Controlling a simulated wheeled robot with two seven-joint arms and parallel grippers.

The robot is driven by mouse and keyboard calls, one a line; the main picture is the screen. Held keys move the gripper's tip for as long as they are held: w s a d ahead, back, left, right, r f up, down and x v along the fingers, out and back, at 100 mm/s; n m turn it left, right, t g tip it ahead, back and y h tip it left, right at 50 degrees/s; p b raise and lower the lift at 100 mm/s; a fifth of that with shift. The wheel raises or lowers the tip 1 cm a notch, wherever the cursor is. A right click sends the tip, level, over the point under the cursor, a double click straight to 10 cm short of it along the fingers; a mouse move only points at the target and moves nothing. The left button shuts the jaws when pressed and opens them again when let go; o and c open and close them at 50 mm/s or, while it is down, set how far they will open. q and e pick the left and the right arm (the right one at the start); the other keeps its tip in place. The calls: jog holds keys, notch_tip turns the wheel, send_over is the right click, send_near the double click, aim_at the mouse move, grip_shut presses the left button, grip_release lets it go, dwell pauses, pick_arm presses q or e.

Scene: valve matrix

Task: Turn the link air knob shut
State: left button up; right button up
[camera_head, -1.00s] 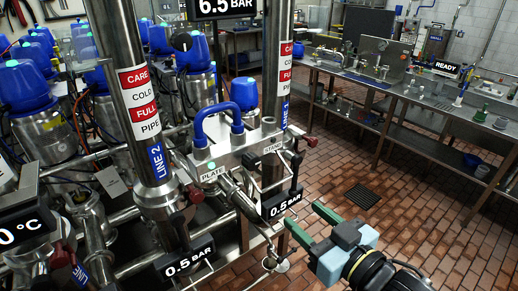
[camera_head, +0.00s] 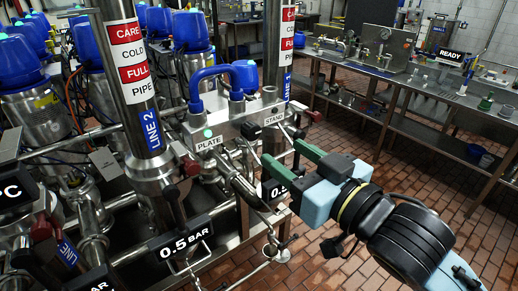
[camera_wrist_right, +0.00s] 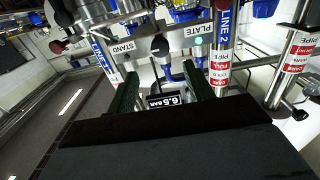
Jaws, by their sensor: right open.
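A steel panel (camera_head: 222,130) carries a PLATE label (camera_head: 208,144) and a STAND label (camera_head: 274,118), with a blue U-shaped hose (camera_head: 215,75) above it. A black round knob (camera_wrist_right: 160,45) sits between the two labels in the right wrist view. No label on it is readable, so I cannot tell whether it is the link air knob. My right gripper (camera_head: 284,157) is open and empty in front of the panel's lower right side. In the right wrist view, its green fingers (camera_wrist_right: 160,88) stand apart on either side of the black knob's line, short of it. My left gripper is not in view.
A LINE 2 pipe (camera_head: 131,75) stands left of the panel. A 0.5 BAR display (camera_head: 180,241) hangs low in front. Steel benches (camera_head: 440,105) stand behind, with open brick floor (camera_head: 400,180) at the right.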

aim_at(254, 132)
jog(key=x, duration=0.8)
jog(key=shift+w+a+p, duration=0.15)
jog(key=shift+p, duration=0.25)
jog(key=c, duration=1)
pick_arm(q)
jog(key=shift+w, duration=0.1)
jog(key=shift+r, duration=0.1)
